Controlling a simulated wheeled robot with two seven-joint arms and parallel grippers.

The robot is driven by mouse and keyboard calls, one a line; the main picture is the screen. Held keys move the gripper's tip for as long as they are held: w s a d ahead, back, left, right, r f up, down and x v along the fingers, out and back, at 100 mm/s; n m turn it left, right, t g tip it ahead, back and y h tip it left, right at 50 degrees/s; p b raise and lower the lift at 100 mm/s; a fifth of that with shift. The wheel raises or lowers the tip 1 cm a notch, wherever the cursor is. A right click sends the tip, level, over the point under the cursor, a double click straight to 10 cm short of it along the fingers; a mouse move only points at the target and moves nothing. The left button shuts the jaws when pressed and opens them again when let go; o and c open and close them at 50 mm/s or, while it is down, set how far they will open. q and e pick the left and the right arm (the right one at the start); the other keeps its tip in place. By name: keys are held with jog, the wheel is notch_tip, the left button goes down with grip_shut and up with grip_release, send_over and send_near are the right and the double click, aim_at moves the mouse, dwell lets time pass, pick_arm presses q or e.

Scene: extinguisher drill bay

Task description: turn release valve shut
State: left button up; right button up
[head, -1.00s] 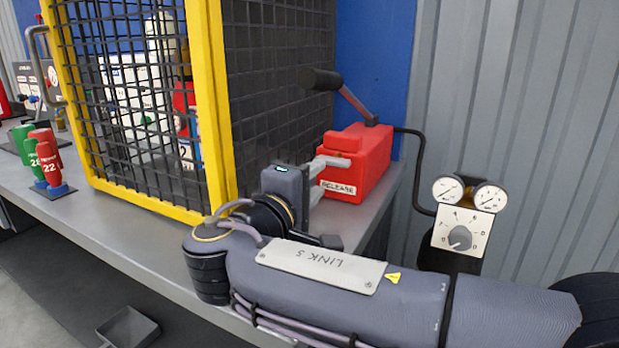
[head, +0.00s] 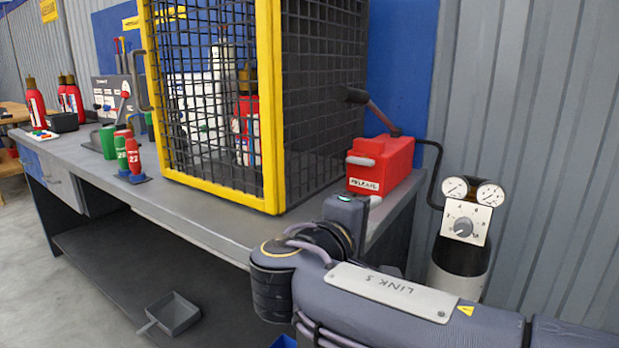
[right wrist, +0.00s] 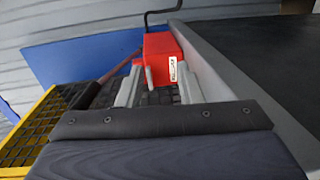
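A red box (head: 392,160) labelled RELEASE sits near the right end of the workbench. A bar with a black grip (head: 352,95) rises from its back and leans left. A small grey piece (head: 361,160) shows at its front; I cannot tell if it is a valve handle. The red box also shows in the right wrist view (right wrist: 160,52), beyond my fingers. My right gripper (right wrist: 160,88) is open and empty, its two fingers apart and short of the box. In the head view it (head: 372,203) is in front of and below the box, fingers mostly hidden. My left gripper is out of view.
A yellow-framed mesh cage (head: 272,110) stands left of the box. Gauges with a dial plate (head: 465,222) stand to the right, above a dark cylinder. Green and red cylinders (head: 133,157) stand on the workbench (head: 215,222). A grey scoop (head: 174,314) lies below.

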jog(key=s+d+f+m+g+y, duration=0.25)
jog(key=s+d+f+g, duration=0.2)
jog(key=d+f, duration=0.35)
jog(key=s+d+f+m+g+y, duration=0.1)
jog(key=s+d+f+g+y, duration=0.3)
jog(key=d+f, duration=0.45)
jog(key=s+a+f+m+y, duration=0.3)
jog(key=s+f+m+y, duration=0.15)
jog(key=s, duration=0.45)
jog(key=s+a+f+m+y, duration=0.2)
jog(key=s+f+m+y, duration=0.1)
jog(key=s+f+m, duration=0.4)
notch_tip(320, 180, up, 34)
jog(key=n+p, duration=0.2)
jog(key=p, duration=3)
jog(key=shift+s+f+n, duration=0.15)
jog(key=shift+s+n, duration=0.15)
jog(key=shift+s, duration=0.1)
